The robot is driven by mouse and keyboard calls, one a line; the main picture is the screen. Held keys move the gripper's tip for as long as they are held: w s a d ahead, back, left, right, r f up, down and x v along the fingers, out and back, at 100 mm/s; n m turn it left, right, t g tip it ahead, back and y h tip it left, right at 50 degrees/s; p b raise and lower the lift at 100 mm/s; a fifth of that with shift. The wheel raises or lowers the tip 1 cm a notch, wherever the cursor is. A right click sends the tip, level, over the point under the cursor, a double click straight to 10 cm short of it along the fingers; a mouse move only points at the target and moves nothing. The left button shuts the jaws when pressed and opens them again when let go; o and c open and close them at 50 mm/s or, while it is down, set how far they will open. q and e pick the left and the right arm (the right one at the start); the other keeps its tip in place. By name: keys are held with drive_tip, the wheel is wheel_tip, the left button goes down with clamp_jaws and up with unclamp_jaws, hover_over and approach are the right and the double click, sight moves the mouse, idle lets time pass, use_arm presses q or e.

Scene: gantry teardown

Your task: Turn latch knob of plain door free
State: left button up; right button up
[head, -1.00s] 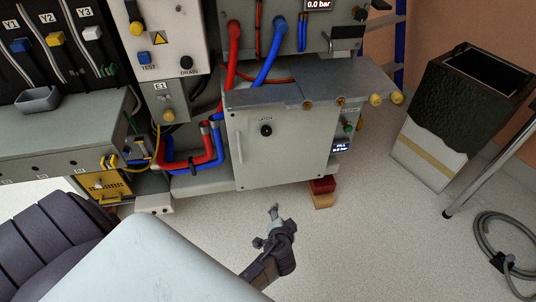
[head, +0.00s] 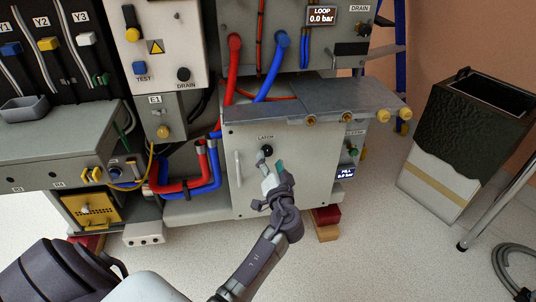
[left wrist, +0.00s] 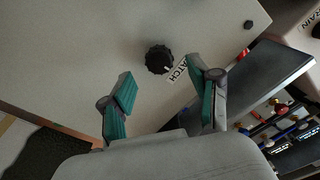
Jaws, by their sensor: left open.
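The plain door (head: 243,190) is a pale flat panel with a vertical bar handle (head: 238,168) at its left. The black latch knob (head: 267,150) sits near the top middle, under the word LATCH. In the left wrist view the knob (left wrist: 159,60) is round and ridged, with the label (left wrist: 178,69) beside it. My left gripper (head: 268,163) is in front of the door just below the knob. In the left wrist view the left gripper (left wrist: 161,85) has its two teal-padded fingers spread, with the knob beyond and between them, apart from both. My right gripper is not in view.
A grey ledge (head: 285,104) with brass fittings juts out above the door. Red hoses (head: 203,165) and blue hoses run left of it. A red block (head: 326,214) lies below its right corner. A dark bin (head: 466,130) stands right, with clear floor between.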

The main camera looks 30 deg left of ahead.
sight(268, 153)
use_arm(q)
drive_tip(key=shift+x, duration=2.15)
drive_tip(key=shift+c, duration=0.3)
drive_tip(key=c, duration=1.1)
